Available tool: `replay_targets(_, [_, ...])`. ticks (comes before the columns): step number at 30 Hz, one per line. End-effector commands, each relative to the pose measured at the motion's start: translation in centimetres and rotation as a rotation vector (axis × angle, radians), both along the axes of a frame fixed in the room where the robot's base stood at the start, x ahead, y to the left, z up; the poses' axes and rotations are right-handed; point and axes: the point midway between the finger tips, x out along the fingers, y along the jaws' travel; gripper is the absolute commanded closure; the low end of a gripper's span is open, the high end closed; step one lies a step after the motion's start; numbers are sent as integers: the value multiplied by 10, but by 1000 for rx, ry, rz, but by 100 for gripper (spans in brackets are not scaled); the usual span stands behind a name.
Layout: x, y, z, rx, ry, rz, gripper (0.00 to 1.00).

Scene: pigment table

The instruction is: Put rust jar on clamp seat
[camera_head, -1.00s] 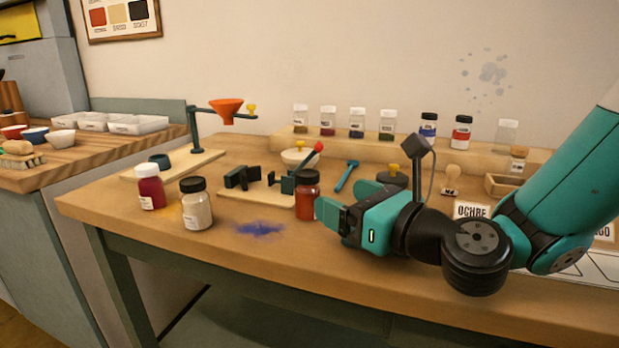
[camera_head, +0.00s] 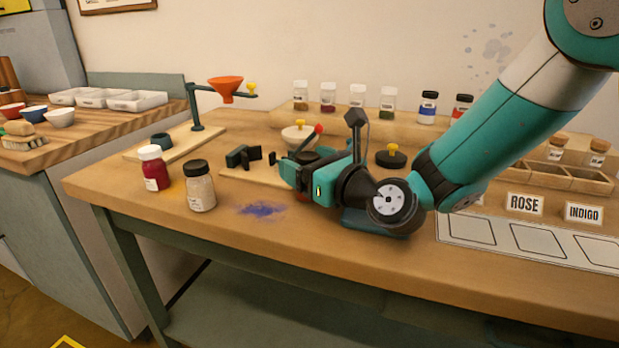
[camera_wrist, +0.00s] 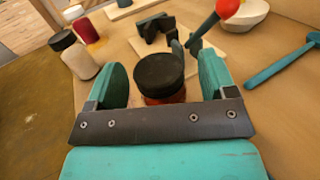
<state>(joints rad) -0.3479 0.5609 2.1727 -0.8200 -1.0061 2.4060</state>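The rust jar (camera_wrist: 163,78), with a black lid and red-brown body, stands between the two teal fingers of my gripper (camera_wrist: 160,72) in the wrist view. A gap shows on each side of it, so my gripper is open around the jar. In the head view my gripper (camera_head: 298,168) hides most of the jar. The dark clamp (camera_head: 240,157) stands on a pale wooden board (camera_head: 236,175) just beyond the jar. It also shows at the top of the wrist view (camera_wrist: 155,27), with a red-knobbed lever (camera_wrist: 228,8). The clamp has no jar in it.
A crimson jar (camera_head: 153,168) and a beige jar (camera_head: 200,187) stand left of my gripper.

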Motion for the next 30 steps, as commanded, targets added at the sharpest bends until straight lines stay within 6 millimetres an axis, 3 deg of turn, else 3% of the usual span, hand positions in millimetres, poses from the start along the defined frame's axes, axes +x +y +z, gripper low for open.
replay_targets(1, [0, 0, 0, 0, 0, 0, 35])
replay_targets(6, [0, 0, 0, 0, 0, 0, 74])
replay_targets(9, [0, 0, 0, 1, -1, 0, 82])
replay_targets(15, [0, 0, 2, 1, -1, 0, 82])
replay_targets(20, [0, 0, 14, 1, -2, 1, 82])
replay_targets(26, [-1, 0, 54, 2, -5, 1, 82])
replay_targets(30, [-1, 0, 97, 1, -7, 1, 82])
